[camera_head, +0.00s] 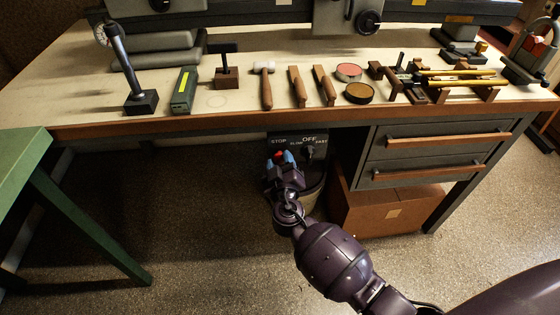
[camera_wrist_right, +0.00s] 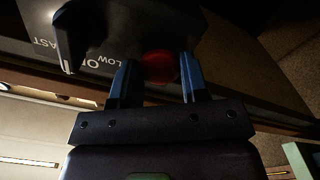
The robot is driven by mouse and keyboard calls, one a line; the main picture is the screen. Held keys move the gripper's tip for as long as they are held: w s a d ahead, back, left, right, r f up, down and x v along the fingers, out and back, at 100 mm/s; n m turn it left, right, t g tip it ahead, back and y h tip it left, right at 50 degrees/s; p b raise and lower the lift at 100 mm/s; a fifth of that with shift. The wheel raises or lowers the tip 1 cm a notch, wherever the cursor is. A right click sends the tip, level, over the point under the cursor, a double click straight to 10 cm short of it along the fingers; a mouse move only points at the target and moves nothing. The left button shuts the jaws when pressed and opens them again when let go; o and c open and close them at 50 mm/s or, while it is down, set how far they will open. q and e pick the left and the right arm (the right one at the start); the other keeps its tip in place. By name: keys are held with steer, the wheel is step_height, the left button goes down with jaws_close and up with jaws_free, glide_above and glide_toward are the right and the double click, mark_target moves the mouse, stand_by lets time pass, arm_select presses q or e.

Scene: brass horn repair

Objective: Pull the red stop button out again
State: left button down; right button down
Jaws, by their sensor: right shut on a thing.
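The red stop button (camera_head: 280,154) is on a dark control panel (camera_head: 297,139) under the front edge of the workbench, below the word STOP. In the right wrist view the red button (camera_wrist_right: 160,67) shows between two blue fingers. My right gripper (camera_head: 280,158) has one finger on each side of the button and is shut on it. The gripper also shows in the right wrist view (camera_wrist_right: 158,80). The fingers hide part of the button's sides, and its depth in the panel cannot be told. My left gripper is not in view.
A rotary knob (camera_head: 309,152) marked OFF, SLOW and FAST sits just right of the button. The workbench edge (camera_head: 215,128) runs close above. Drawers (camera_head: 440,153) and a cardboard box (camera_head: 385,208) are to the right. A green table (camera_head: 25,155) stands left. The floor between is clear.

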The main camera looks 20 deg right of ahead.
steer(key=c, duration=1)
jaws_free()
steer(key=shift+s+f, duration=0.1)
steer(key=shift+o, duration=1.1)
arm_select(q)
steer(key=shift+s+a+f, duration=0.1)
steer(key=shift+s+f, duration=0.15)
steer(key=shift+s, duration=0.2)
arm_select(e)
steer(key=shift+o, duration=0.8)
steer(key=v, duration=1.1)
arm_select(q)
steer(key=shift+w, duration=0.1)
